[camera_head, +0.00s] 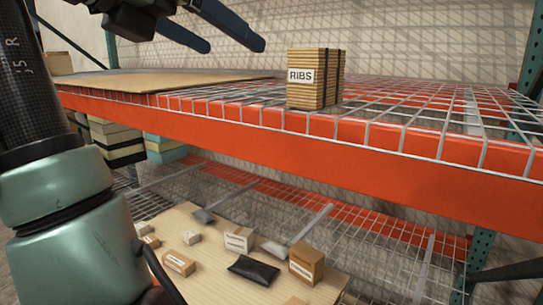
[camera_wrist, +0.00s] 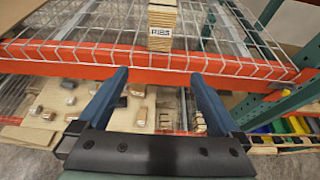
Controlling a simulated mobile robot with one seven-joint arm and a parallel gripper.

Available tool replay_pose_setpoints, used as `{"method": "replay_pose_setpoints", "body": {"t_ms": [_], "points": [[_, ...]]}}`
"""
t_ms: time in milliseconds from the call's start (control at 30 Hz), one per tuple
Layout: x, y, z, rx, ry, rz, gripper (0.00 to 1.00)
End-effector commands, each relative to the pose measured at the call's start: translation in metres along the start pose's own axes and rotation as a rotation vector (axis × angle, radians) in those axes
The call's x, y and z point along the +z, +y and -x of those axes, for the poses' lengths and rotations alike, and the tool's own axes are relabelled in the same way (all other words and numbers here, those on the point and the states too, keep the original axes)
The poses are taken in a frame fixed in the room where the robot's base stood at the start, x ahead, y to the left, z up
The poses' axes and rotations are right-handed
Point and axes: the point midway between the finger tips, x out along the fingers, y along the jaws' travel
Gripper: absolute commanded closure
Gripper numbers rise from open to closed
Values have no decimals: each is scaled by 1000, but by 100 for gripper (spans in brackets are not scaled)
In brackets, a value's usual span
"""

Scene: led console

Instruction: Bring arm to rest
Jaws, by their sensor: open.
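My gripper (camera_head: 218,28) is at the top of the head view, with its two blue fingers spread apart and nothing between them. In the wrist view my gripper (camera_wrist: 157,80) is also open and empty, its fingers pointing toward the shelf. A wooden stack labelled RIBS (camera_head: 315,78) stands upright on the upper wire shelf, to the right of my gripper in the head view. In the wrist view the RIBS stack (camera_wrist: 162,27) stands beyond the fingertips, apart from them.
The orange shelf beam (camera_head: 300,148) runs across the front of the upper wire shelf (camera_head: 420,105). A flat brown board (camera_head: 150,80) lies on that shelf at left. Several small boxes, including a brown carton (camera_head: 306,263), and a black pouch (camera_head: 253,269) lie on the lower level. A green upright (camera_head: 530,60) stands at right.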

Motion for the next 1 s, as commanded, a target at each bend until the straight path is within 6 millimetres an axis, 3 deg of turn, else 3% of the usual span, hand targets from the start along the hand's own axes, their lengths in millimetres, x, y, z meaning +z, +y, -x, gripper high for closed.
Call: {"method": "replay_pose_setpoints", "body": {"t_ms": [367,567,767,1000], "points": [[-30,22,-42,258,-94,-523,0],[-52,24,-58,507,-86,-987,0],[-72,5,-58,809,19,-1514,0],[-96,-46,-33,1207,294,-2090,0]]}}
